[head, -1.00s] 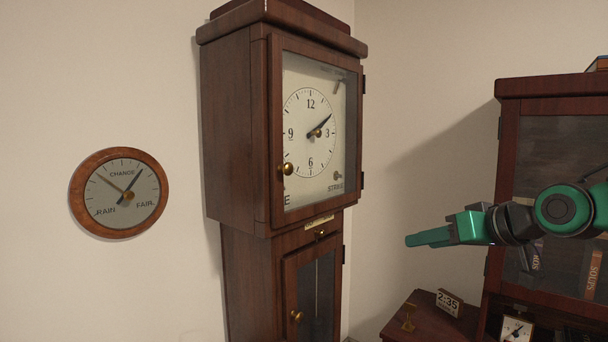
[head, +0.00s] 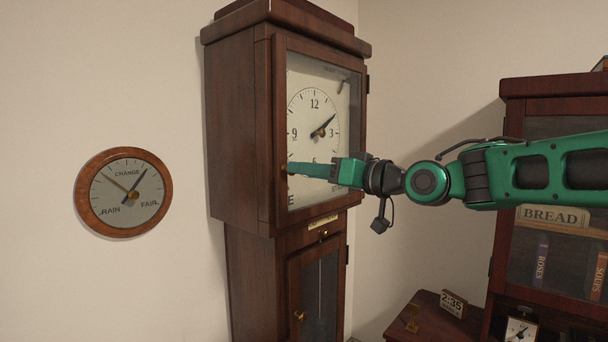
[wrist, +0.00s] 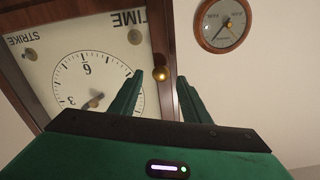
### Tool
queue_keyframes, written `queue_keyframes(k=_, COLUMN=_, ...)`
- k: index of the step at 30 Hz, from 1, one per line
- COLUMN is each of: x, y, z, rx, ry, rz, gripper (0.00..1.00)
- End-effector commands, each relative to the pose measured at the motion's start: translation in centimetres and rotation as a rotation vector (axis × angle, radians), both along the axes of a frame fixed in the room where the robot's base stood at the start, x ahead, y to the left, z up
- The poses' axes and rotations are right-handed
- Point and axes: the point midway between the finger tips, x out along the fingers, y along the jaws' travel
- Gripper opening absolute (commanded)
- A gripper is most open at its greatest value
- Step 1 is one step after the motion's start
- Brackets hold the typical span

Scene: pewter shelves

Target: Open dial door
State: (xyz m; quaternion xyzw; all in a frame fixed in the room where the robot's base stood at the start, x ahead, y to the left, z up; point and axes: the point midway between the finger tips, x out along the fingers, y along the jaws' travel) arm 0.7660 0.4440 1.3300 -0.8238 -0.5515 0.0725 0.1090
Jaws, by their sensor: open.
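The dial door (head: 319,78) is the glazed, wood-framed upper door of the tall clock, and it is shut over the white clock face. Its small brass knob (wrist: 163,74) sits on the frame and shows in the wrist view between my two fingertips. My gripper (head: 288,169) is open and its green fingers reach to the knob at the left side of the door. In the head view the fingers mostly hide the knob. In the wrist view the fingers (wrist: 160,95) stand on either side of it; I cannot tell whether they touch it.
A round wooden barometer (head: 86,190) hangs on the wall to the left. The lower clock door (head: 294,290) with its own brass knob is below. A glazed bookcase (head: 508,150) and a low cabinet (head: 425,325) with a small clock stand at right.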

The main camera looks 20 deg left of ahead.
Motion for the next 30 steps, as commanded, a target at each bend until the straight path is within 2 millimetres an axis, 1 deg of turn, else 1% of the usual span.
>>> queue_keyframes(k=1, x=0.2, y=0.7, z=-0.1, rx=0.000, ry=0.001, rz=0.002, gripper=0.43)
queue_keyframes(k=6, x=0.8, y=1.9, z=-0.1, rx=-0.002, ry=0.001, rz=0.001, gripper=0.43)
queue_keyframes(k=10, x=0.9, y=2.3, z=0.0, rx=-0.001, ry=0.000, rz=0.000, gripper=0.43)
queue_keyframes(k=17, x=1.0, y=2.2, z=0.0, rx=-0.001, ry=0.000, rz=-0.001, gripper=0.43)
queue_keyframes(k=18, x=1.0, y=2.2, z=0.0, rx=-0.001, ry=0.000, rz=-0.001, gripper=0.33)
queue_keyframes(k=20, x=1.0, y=2.2, z=0.0, rx=-0.001, ry=0.000, rz=-0.001, gripper=0.19)
queue_keyframes(k=21, x=1.0, y=2.2, z=0.0, rx=-0.001, ry=0.001, rz=-0.002, gripper=0.09)
queue_keyframes(k=22, x=1.0, y=2.2, z=0.0, rx=-0.001, ry=0.001, rz=-0.002, gripper=0.02)
queue_keyframes(k=23, x=1.0, y=2.2, z=0.0, rx=-0.001, ry=0.001, rz=-0.002, gripper=0.00)
queue_keyframes(k=30, x=0.9, y=2.0, z=-0.1, rx=-0.002, ry=0.001, rz=0.008, gripper=0.00)
